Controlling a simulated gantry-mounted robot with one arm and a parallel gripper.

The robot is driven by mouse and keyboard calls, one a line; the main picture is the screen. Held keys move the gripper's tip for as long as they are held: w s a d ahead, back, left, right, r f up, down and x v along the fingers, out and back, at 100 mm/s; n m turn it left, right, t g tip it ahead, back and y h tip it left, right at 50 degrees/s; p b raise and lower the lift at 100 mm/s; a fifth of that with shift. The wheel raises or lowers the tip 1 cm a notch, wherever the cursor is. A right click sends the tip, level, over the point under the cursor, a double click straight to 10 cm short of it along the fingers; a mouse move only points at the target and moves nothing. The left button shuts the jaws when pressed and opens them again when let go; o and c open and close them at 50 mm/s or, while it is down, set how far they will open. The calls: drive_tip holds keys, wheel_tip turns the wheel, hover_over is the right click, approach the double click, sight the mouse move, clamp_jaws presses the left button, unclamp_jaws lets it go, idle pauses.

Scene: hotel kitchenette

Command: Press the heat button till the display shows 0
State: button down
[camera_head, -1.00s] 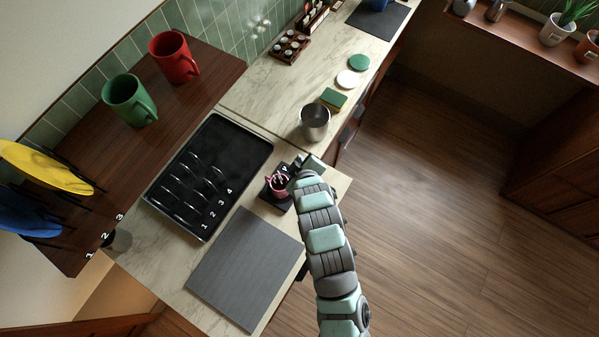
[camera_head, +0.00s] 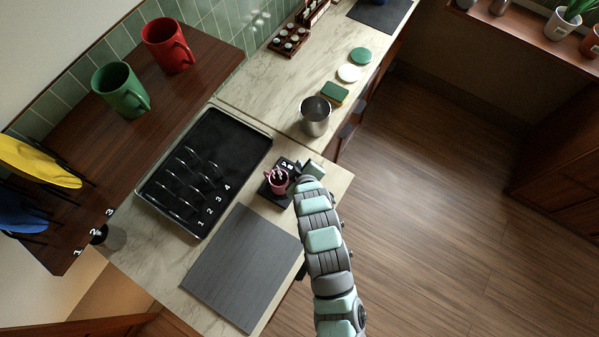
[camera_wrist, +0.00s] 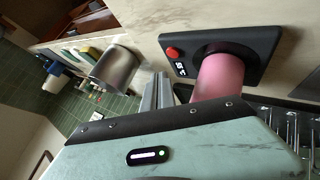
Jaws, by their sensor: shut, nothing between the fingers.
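The black warmer (camera_wrist: 254,45) has a round red heat button (camera_wrist: 172,53) and a small lit display (camera_wrist: 180,70) beside it. The display shows white digits and °C, but they are too small to read surely. A pink mug (camera_wrist: 219,78) stands on the warmer's round plate. The button is hidden in the head view.
A metal cup (camera_head: 315,117) stands behind the gripper. A black tray (camera_head: 207,171) with numbered slots lies left of the warmer, and a grey board (camera_head: 242,266) lies in front. A wooden shelf (camera_head: 148,77) with mugs overhangs the left side.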

drive_tip(key=shift+f+b, duration=0.3)
drive_tip(key=shift+f, duration=0.7)
drive_tip(key=shift+f, duration=0.1)
idle(1.1)
drive_tip(key=shift+f+b, duration=0.25)
drive_tip(key=shift+b, duration=0.05)
drive_tip(key=shift+f+b, duration=0.3)
drive_tip(key=shift+f, duration=0.1)
idle(0.4)
drive_tip(key=shift+r, duration=0.1)
drive_tip(key=shift+r+p, duration=0.4)
drive_tip(key=shift+r, duration=0.3)
drive_tip(key=shift+r+p, duration=1.4)
drive_tip(key=shift+r, duration=1.15)
